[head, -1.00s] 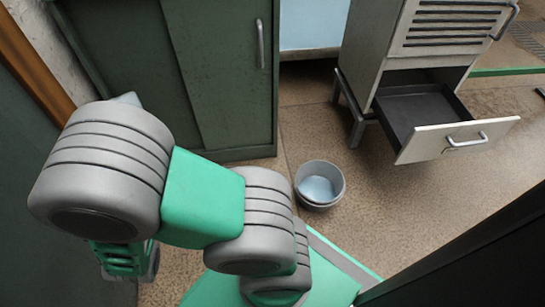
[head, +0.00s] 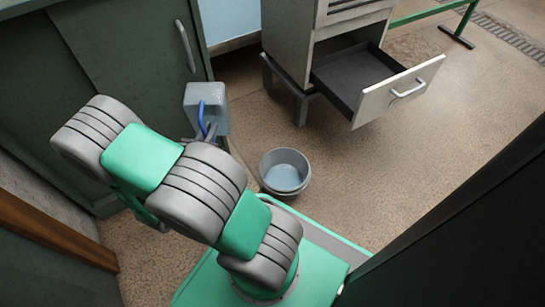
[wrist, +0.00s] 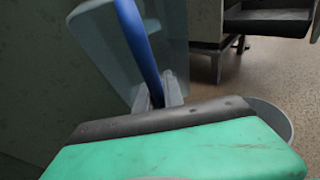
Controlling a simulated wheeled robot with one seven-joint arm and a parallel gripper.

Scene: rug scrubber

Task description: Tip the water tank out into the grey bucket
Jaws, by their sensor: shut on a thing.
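The water tank (head: 209,98) is a translucent grey-blue box with a blue handle (head: 202,120). My gripper (head: 204,135) is shut on the blue handle and holds the tank up off the floor, in front of the green cabinet. In the wrist view the tank (wrist: 95,50) fills the upper left, and the blue handle (wrist: 139,45) runs down between the fingers of my gripper (wrist: 158,98). The grey bucket (head: 285,173) stands on the floor, right of and below the tank in the head view. Its rim (wrist: 278,118) shows partly behind my wrist. The tank's contents cannot be made out.
A grey cabinet with an open drawer (head: 398,92) stands beyond the bucket. The green cabinet (head: 110,50) is at the left. A dark panel (head: 470,230) edges the right. Speckled floor (head: 400,160) is free around the bucket.

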